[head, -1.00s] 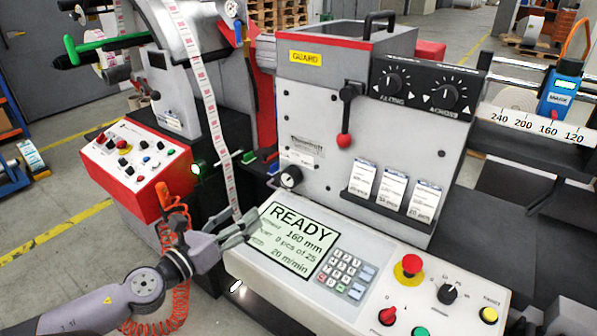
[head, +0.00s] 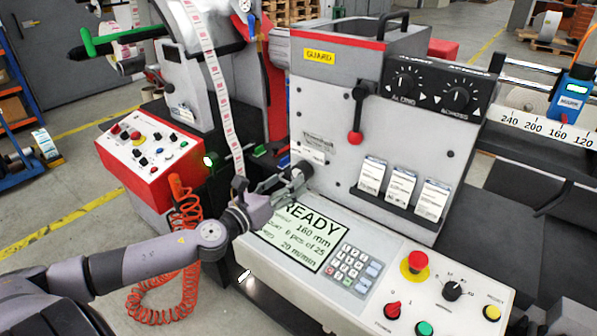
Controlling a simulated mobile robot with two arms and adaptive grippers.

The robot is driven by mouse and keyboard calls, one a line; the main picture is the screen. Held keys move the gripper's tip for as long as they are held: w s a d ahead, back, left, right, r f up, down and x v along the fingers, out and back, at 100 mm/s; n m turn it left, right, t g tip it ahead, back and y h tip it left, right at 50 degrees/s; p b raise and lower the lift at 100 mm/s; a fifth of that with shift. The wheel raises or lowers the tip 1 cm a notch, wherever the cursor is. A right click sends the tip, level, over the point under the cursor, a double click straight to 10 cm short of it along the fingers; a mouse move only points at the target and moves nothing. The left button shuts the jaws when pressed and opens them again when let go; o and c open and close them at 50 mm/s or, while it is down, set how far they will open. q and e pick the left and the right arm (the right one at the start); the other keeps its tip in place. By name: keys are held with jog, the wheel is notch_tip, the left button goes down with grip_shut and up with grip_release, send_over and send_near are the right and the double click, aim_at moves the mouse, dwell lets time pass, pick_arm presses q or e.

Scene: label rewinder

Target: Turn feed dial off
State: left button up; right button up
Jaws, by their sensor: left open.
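No label reading "feed" is legible. A small round dial (head: 302,170) with a dark rim sits low on the left of the grey guarded housing's front; my gripper partly covers it. My left gripper (head: 287,182) is open, its fingers at this dial and over the screen's upper left corner. I cannot tell whether they touch the dial. A black selector knob (head: 453,291) is on the lower console. Two more black dials (head: 404,83) (head: 457,98) are on the upper panel. My right gripper is not in view.
The display (head: 306,238) reads READY, beside a keypad (head: 350,265). A red emergency button (head: 417,261) is on the console. A red-handled lever (head: 356,125) hangs on the housing. A label strip (head: 219,95) runs down left of my gripper. An orange coiled cable (head: 187,215) hangs near my forearm.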

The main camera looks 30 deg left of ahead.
aim_at(298, 174)
pick_arm(q)
jog(key=w+p, duration=0.1)
jog(key=w, duration=0.3)
jog(key=shift+w+d+r, duration=0.15)
jog(key=shift+w+d, duration=0.15)
jog(key=shift+w, duration=0.5)
jog(key=shift+c, duration=0.6)
jog(key=c, duration=1.1)
jog(key=shift+o, duration=0.2)
